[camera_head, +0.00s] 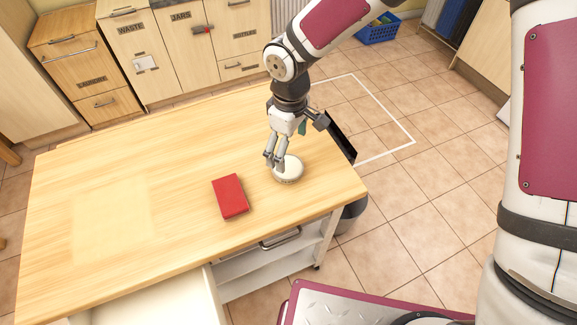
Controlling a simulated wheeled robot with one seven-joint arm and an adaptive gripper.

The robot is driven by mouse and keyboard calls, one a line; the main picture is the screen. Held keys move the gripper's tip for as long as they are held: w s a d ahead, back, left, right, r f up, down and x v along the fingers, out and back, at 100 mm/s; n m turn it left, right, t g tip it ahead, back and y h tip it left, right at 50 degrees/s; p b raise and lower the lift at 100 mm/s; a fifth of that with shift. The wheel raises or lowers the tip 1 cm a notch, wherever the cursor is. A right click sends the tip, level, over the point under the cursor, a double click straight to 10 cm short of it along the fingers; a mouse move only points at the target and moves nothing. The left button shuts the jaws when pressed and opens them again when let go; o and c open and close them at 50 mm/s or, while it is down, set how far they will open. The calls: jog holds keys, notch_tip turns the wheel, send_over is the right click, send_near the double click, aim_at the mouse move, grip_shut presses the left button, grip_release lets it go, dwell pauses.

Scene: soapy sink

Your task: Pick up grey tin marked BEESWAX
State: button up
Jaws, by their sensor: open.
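A round, pale grey tin (288,171) lies flat near the right end of the wooden table. No lettering on it can be read at this size. My gripper (275,166) points down from above, with its fingertips at the tin's left edge. The jaws are open, and part of the tin's upper left side is hidden behind the fingers. I cannot tell whether a finger touches the tin.
A red box or book (230,196) lies on the table left of the tin. The wooden table (180,150) is otherwise clear. An open drawer (165,300) sticks out at the front. Labelled cabinets (165,60) stand behind, and a blue crate (378,30) sits on the floor.

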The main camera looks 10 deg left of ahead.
aim_at(288, 167)
jog(key=shift+s+a+f+p, duration=0.1)
jog(key=shift+f+p, duration=0.2)
jog(key=shift+f, duration=1.4)
jog(key=shift+s+a+f+p, duration=0.1)
jog(key=shift+f+p, duration=0.2)
jog(key=shift+f, duration=1.35)
jog(key=c, duration=1.3)
